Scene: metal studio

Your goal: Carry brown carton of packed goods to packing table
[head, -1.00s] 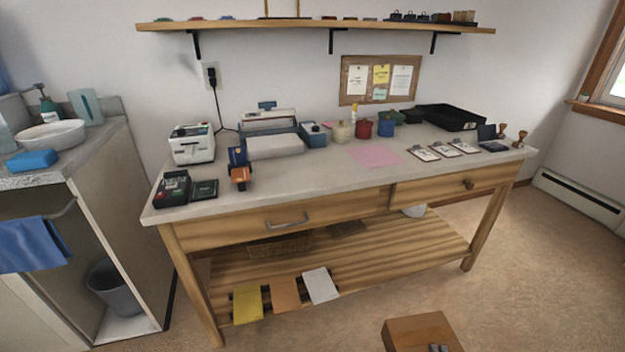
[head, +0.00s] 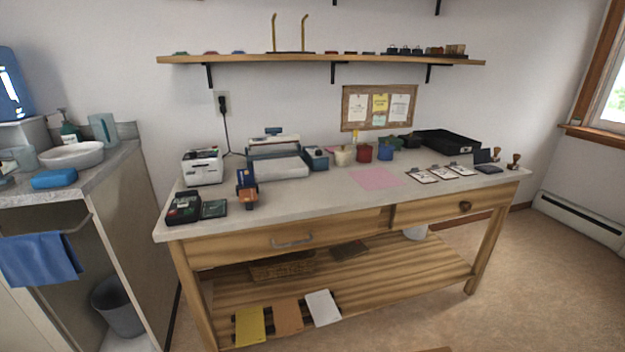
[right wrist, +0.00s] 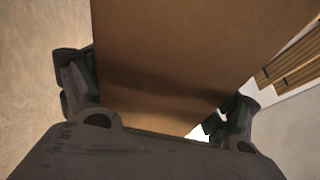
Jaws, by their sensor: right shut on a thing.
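The brown carton (right wrist: 200,40) fills the upper middle of the right wrist view, between the fingers of my right gripper (right wrist: 155,95), which is shut on it. In the head view only a thin brown sliver shows at the bottom edge, right of centre. The packing table (head: 310,199) stands ahead against the wall, with a pale top, wooden drawers and a slatted lower shelf. The carton is apart from the table on the near side. My left gripper is in neither view.
On the tabletop are a label printer (head: 203,167), a scale-like machine (head: 275,160), jars, a pink sheet (head: 376,179), clipboards and a black tray (head: 448,143). The front middle strip is bare. A sink cabinet (head: 130,190) stands left; a wall shelf (head: 320,60) hangs above.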

